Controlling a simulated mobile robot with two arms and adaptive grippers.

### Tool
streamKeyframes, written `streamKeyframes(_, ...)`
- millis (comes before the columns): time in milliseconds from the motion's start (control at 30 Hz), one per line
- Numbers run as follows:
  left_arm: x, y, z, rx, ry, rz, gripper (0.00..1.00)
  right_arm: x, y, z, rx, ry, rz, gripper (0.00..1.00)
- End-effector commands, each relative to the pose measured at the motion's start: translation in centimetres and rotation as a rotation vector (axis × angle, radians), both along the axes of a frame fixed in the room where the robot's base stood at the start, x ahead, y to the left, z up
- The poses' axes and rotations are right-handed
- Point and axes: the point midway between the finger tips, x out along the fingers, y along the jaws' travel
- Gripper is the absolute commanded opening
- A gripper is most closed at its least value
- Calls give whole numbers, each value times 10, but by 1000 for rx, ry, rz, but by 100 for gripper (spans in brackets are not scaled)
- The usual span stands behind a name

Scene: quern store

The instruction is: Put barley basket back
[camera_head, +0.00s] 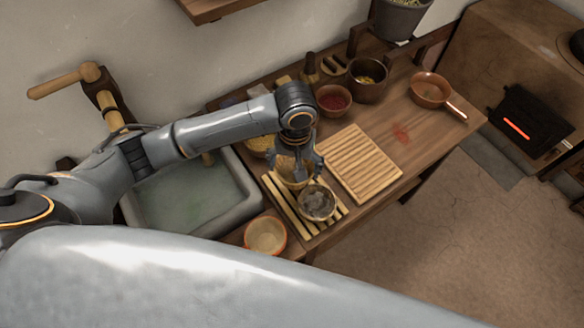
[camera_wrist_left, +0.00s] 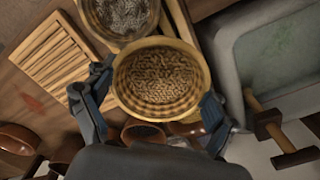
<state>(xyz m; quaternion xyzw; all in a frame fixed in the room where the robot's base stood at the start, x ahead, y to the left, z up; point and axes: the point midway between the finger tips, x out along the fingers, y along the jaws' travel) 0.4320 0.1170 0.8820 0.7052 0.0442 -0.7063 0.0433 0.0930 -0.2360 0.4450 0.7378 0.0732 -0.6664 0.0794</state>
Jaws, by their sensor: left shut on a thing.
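A tan woven basket (camera_wrist_left: 160,80) is between the two fingers of my left gripper (camera_wrist_left: 155,108) in the left wrist view. In the head view the left gripper (camera_head: 297,160) is shut on the basket (camera_head: 289,172), which is partly hidden by the gripper. It is over the back part of a slatted wooden rack (camera_head: 283,208) on the table, beside a bowl of grey contents (camera_head: 317,203). I cannot tell whether it touches the rack. My right gripper is not in view.
A ridged wooden board (camera_head: 358,164) lies right of the rack. An orange-rimmed bowl (camera_head: 265,236) stands at the front left. A stone sink (camera_head: 185,200) is at the left. A red-filled bowl (camera_head: 333,99), a dark pot (camera_head: 367,78) and a copper pan (camera_head: 430,90) stand farther back.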

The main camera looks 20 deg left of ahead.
Motion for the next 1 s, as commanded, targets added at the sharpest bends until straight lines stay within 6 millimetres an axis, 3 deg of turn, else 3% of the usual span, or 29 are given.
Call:
streamKeyframes(200, 22, 11, -29, 0, 0, 0, 43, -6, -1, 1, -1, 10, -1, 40)
streamKeyframes(367, 29, 16, -40, 0, 0, 0, 43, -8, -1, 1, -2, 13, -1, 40)
streamKeyframes(567, 29, 16, -67, 1, 0, 0, 43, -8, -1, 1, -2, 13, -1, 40)
streamKeyframes(967, 29, 15, -73, -1, -1, -1, 43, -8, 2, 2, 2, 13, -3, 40)
streamKeyframes(1000, 29, 16, -74, 0, 0, -1, 89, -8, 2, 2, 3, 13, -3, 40)
